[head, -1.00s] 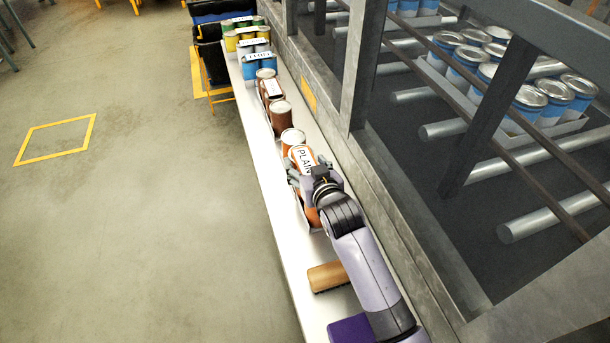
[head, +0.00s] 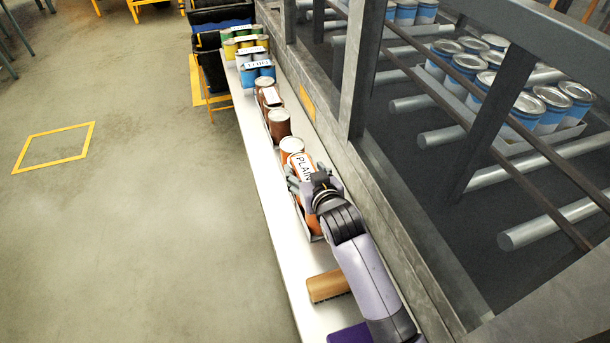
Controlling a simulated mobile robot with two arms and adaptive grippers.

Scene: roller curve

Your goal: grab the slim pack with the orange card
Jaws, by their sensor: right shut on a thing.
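A slim pack of cans with an orange card (head: 303,168) marked "PLAIN" sits at the near end of a row on the narrow white shelf. My right gripper (head: 303,188) is shut on this pack at its near side, hiding much of it. The pack appears to be in or just over a light tray (head: 311,239); I cannot tell whether it is lifted. Brown cans (head: 279,123) stand just behind it. My left gripper is not in view.
Farther along the white shelf (head: 266,200) are blue packs (head: 256,70) and green and yellow packs (head: 243,43). A wooden brush (head: 327,285) and a purple block (head: 349,334) lie nearer. A metal frame (head: 361,70) and rollers with blue cans (head: 531,108) stand right.

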